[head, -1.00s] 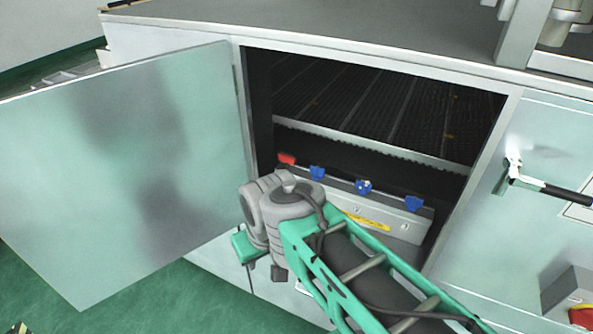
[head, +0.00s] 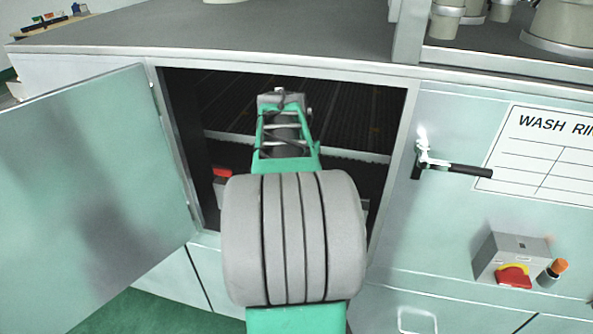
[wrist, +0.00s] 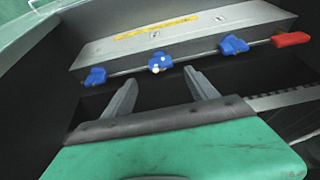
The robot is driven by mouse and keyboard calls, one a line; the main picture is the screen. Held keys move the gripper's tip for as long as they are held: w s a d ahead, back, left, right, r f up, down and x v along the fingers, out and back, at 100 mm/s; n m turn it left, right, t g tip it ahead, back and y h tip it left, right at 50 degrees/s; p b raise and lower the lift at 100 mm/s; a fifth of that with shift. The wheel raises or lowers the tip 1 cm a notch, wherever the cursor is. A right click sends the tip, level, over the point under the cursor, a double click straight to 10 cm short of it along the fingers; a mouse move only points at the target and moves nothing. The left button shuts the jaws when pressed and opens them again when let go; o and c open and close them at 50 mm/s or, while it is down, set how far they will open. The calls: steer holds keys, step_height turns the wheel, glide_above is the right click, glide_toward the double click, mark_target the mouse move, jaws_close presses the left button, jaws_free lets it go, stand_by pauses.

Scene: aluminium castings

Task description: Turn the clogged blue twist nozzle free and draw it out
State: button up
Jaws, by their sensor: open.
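In the wrist view, a blue twist nozzle (wrist: 160,63) with whitish spots sits in the middle of a row on a grey pipe box. A plain blue nozzle (wrist: 95,77) is to its left and another blue nozzle (wrist: 234,44) to its right. My gripper (wrist: 161,79) is open and empty. Its two fingers point toward the spotted nozzle, which shows between and just beyond the fingertips, with no contact visible. In the head view my arm hides the blue nozzles, and my gripper cannot be made out.
A red lever (wrist: 291,39) is at the row's right end; it also shows in the head view (head: 222,172). The cabinet's door (head: 95,170) stands open at left. The opening's side frame (head: 398,160) is close to my arm. Dark grating (head: 225,100) lies inside.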

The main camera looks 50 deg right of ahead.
steer(key=p+x, duration=0.1)
steer(key=x, duration=0.6)
steer(key=shift+f, duration=0.15)
steer(key=shift+c, duration=0.2)
steer(key=c, duration=1.4)
steer(key=n+t, duration=0.1)
steer(key=n, duration=0.2)
steer(key=shift+s+n+y+b, duration=0.1)
steer(key=shift+n+y+b, duration=0.2)
steer(key=shift+b, duration=0.05)
steer(key=shift+n+t, duration=0.4)
steer(key=shift+n, duration=0.5)
steer(key=shift+n+y, duration=0.4)
steer(key=shift+n, duration=0.1)
